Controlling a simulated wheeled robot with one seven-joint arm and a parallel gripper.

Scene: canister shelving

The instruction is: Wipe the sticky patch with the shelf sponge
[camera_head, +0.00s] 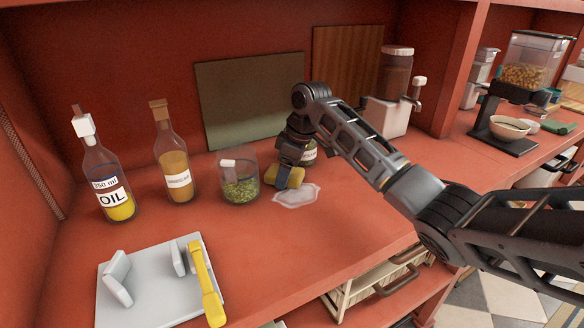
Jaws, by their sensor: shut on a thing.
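The sponge (296,178) is yellow with a darker face. My gripper (287,174) is shut on it and holds it low over the red shelf, at the upper left edge of the sticky patch. I cannot tell whether the sponge touches the patch. The sticky patch (296,196) is a pale, glossy, irregular blot on the shelf (262,240). My arm comes in from the right and hides part of the area behind the gripper.
A glass jar of green bits (239,185) stands close left of the sponge. An amber bottle (174,165) and an oil bottle (110,185) stand farther left. A labelled jar (309,154) is behind my gripper. A grey tray with a yellow-handled tool (207,285) lies front left.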

